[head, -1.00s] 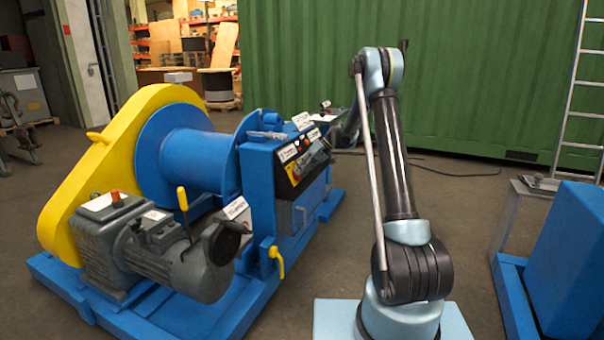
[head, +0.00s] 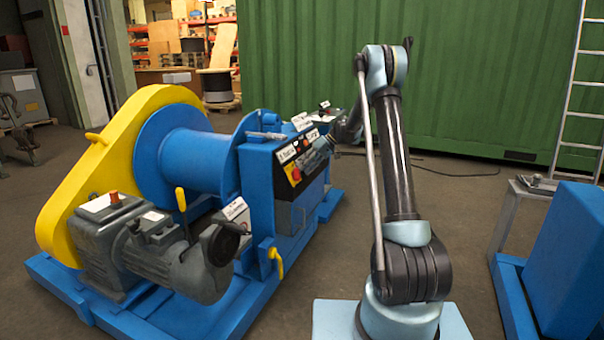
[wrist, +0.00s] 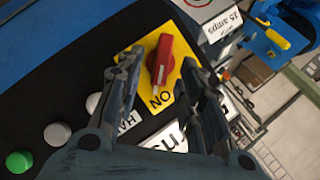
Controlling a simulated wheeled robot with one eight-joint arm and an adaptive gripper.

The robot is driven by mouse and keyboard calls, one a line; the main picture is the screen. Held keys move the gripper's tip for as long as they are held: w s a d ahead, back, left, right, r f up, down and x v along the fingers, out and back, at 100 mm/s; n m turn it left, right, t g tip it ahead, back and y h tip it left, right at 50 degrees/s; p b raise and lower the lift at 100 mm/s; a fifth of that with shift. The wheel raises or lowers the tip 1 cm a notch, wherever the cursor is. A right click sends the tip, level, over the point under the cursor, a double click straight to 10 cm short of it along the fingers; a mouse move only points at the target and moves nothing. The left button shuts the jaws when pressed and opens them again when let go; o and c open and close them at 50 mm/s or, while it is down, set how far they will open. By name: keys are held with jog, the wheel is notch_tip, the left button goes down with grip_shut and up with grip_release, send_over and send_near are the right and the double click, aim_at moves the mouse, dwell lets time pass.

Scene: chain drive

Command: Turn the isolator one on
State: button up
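The isolator is a red rotary knob (wrist: 162,62) on a yellow plate (wrist: 160,97) marked "ON", set in the black control panel (wrist: 70,90). In the head view the red and yellow isolator (head: 294,174) shows on the panel's near end. My gripper (wrist: 160,72) is open, with one finger on each side of the knob in the wrist view. Whether the fingers touch the knob cannot be told. In the head view my gripper (head: 318,155) is at the panel face, and its fingers are hard to make out.
A green button (wrist: 19,162) and pale buttons line the panel in the wrist view. A yellow-handled blue valve (wrist: 272,37) is at upper right. The blue and yellow winch (head: 180,165) stands left. Floor between the winch and my base is clear.

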jog(key=v, duration=0.8)
jog(key=shift+d+r, duration=0.25)
jog(key=shift+d, duration=0.05)
jog(key=shift+r, duration=0.1)
jog(key=s+d+r+m+t+h, duration=0.1)
jog(key=s+d+r+h, duration=0.15)
jog(key=s, duration=0.75)
jog(key=s+d+r+m+t+h, duration=0.1)
jog(key=s+d+r+m, duration=0.2)
jog(key=s, duration=0.7)
jog(key=s+d+r+h, duration=0.1)
jog(key=s+d+r, duration=0.25)
jog(key=s, duration=0.65)
jog(key=s+d+f+m+h, duration=0.1)
jog(key=s+d+f, duration=0.2)
jog(key=s+f, duration=0.2)
jog(key=s+d+f+m+t+h, duration=0.1)
jog(key=s+d+f, duration=0.3)
jog(key=s, duration=0.8)
jog(key=s+d+f+m+t+h, duration=0.1)
jog(key=s+d+f+h, duration=0.1)
jog(key=s+f, duration=0.3)
jog(key=s+d, duration=0.1)
jog(key=s, duration=0.3)
jog(key=shift+d+f, duration=0.2)
jog(key=shift+f, duration=0.2)
